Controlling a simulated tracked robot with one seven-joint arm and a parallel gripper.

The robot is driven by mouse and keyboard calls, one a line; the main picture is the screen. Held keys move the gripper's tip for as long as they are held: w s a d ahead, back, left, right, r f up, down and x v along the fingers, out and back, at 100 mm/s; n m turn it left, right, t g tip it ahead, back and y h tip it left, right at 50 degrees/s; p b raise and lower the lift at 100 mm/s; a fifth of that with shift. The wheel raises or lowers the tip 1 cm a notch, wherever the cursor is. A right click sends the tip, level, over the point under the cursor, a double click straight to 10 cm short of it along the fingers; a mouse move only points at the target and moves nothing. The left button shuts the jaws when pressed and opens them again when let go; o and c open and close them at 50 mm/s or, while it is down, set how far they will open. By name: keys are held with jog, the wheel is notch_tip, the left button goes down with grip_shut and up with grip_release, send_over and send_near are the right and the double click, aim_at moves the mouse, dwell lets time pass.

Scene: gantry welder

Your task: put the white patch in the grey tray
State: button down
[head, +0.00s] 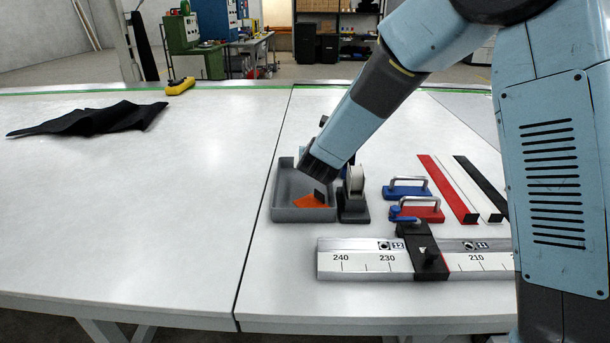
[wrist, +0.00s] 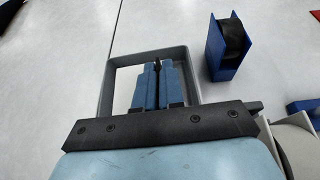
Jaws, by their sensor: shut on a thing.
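The grey tray (head: 287,214) stands on the table just left of the seam-side tools; its rim also shows in the wrist view (wrist: 106,88). My gripper (head: 314,166) is over the tray, pointing down. In the wrist view my gripper (wrist: 157,68) has its blue fingers nearly together, with a small dark tab between them. A pale flat area, which looks like the white patch (wrist: 124,88), shows inside the tray's outline around the fingers. I cannot tell its height above the tray floor. In the head view the gripper hides it. An orange patch (head: 312,202) lies in the tray.
A tape dispenser (head: 354,195) stands close to the tray's right side. A blue dispenser (wrist: 228,48) is beyond it. Blue and red clamps (head: 418,212), bars (head: 448,188) and a ruler rail (head: 365,262) lie to the right. The table left of the tray is mostly clear.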

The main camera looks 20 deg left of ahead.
send_over(303, 182)
notch_tip(303, 182, down, 6)
jog(key=shift+w+f, duration=0.1)
jog(key=shift+w, duration=0.05)
jog(key=shift+f, duration=1.5)
jog(key=shift+f, duration=0.1)
jog(key=c, duration=1.3)
grip_release()
jog(key=shift+o, duration=0.2)
jog(key=v, duration=1.2)
